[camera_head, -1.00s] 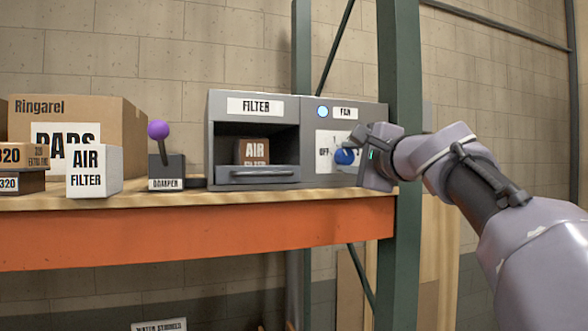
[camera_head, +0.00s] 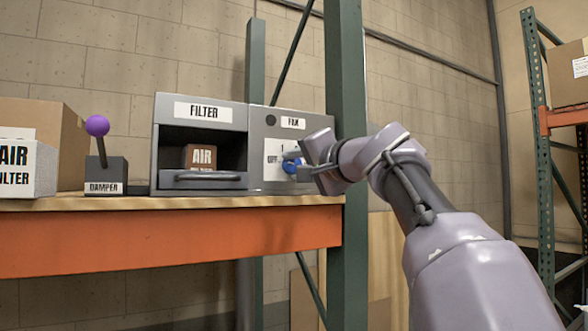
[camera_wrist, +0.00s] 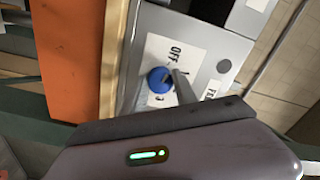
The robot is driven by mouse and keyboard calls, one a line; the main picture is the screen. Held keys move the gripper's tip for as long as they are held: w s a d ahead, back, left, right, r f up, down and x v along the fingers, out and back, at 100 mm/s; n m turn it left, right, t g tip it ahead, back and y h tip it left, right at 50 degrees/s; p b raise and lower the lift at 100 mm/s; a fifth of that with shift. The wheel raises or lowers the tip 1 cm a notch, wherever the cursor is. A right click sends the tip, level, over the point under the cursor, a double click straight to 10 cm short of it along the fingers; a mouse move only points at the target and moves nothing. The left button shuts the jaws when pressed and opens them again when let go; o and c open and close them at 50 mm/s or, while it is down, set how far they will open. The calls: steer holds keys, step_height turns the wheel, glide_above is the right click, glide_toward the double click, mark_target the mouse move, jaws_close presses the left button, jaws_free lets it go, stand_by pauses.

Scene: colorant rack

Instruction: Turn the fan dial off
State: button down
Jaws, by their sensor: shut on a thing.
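The blue fan dial (camera_head: 291,167) sits on a white label plate marked OFF, on the grey fan panel (camera_head: 262,125) under a FAN label. It also shows in the wrist view (camera_wrist: 159,81), with OFF printed beside it. My gripper (camera_head: 300,160) is at the dial from the right, shut on it. In the wrist view one finger (camera_wrist: 182,88) lies against the dial's side and hides part of it. The round indicator (camera_head: 270,120) above the plate is dark, and also dark grey in the wrist view (camera_wrist: 224,66). The dial's exact pointing is hard to tell.
Left of the fan panel is the FILTER bay (camera_head: 203,138) with a brown AIR filter box (camera_head: 200,157) inside. A purple-knobbed damper lever (camera_head: 98,126) and boxes stand further left on the shelf (camera_head: 180,203). A green rack post (camera_head: 346,100) rises close behind my gripper.

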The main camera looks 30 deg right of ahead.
steer(key=shift+r, duration=0.25)
stand_by(0.3)
steer(key=c, duration=1)
jaws_free()
steer(key=shift+w+f, duration=0.1)
steer(key=shift+o, duration=0.2)
steer(key=shift+f, duration=0.15)
